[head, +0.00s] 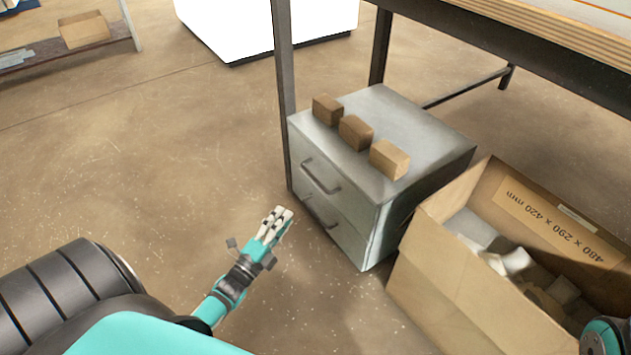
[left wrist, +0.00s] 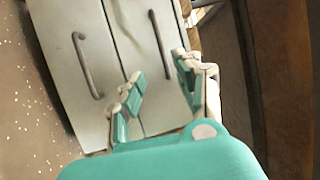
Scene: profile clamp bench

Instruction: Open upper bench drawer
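A grey two-drawer cabinet (head: 368,225) stands under the bench, both drawers closed. The upper drawer handle (head: 320,177) is a dark bar, and the lower drawer handle (head: 320,213) sits below it. My left gripper (head: 279,213) is in front of the cabinet, to the left of the handles, apart from them and empty. In the left wrist view my left gripper (left wrist: 160,85) has its fingers spread, with the upper handle (left wrist: 160,45) appearing beyond the gap between them. The lower handle (left wrist: 87,65) lies to the left there. My right gripper is not seen.
Several wooden blocks (head: 356,133) stand on the cabinet top. A cardboard box (head: 455,290) with pieces inside is close to the cabinet's right. The floor (head: 170,170) to the left is clear.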

